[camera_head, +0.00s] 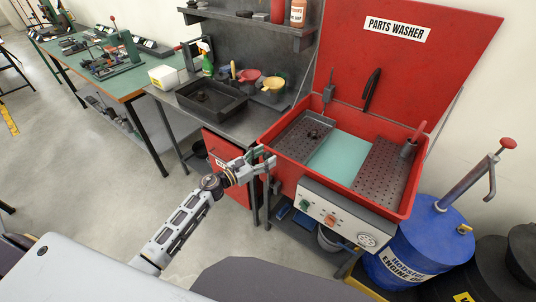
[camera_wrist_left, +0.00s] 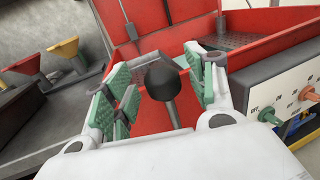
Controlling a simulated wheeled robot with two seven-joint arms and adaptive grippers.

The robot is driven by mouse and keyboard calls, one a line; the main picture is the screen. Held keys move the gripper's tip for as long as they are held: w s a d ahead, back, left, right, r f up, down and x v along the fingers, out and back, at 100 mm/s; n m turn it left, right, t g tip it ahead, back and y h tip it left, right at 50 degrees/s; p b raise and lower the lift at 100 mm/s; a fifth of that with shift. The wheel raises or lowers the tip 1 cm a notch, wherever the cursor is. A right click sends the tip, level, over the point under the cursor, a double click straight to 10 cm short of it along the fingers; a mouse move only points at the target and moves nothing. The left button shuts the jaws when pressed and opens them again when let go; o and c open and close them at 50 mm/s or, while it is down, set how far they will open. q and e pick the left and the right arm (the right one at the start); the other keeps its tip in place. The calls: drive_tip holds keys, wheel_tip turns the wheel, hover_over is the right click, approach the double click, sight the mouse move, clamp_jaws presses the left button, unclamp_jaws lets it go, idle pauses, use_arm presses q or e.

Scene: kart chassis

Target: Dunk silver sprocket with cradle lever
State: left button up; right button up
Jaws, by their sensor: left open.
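My left gripper (camera_head: 263,163) is open at the left front corner of the red parts washer (camera_head: 283,153). In the left wrist view, a round black knob on a grey stem, the lever (camera_wrist_left: 163,82), shows between the spread green-padded fingers of the gripper (camera_wrist_left: 158,92). I cannot tell whether the pads touch it. In the head view the gripper hides most of that lever. A small dark round part, perhaps the sprocket (camera_head: 315,134), sits on the perforated tray (camera_head: 296,143) at the washer's left, above the pale green liquid (camera_head: 340,155). My right gripper is not in view.
The washer's red lid (camera_head: 400,55) stands open. A control panel (camera_head: 338,217) is on its front. A bench with a dark tray (camera_head: 210,97) and coloured funnels (camera_head: 272,84) stands left. A blue drum (camera_head: 420,250) stands right. Open floor lies at the left.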

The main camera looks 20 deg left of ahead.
use_arm(q)
drive_tip(key=shift+x, duration=0.85)
clamp_jaws()
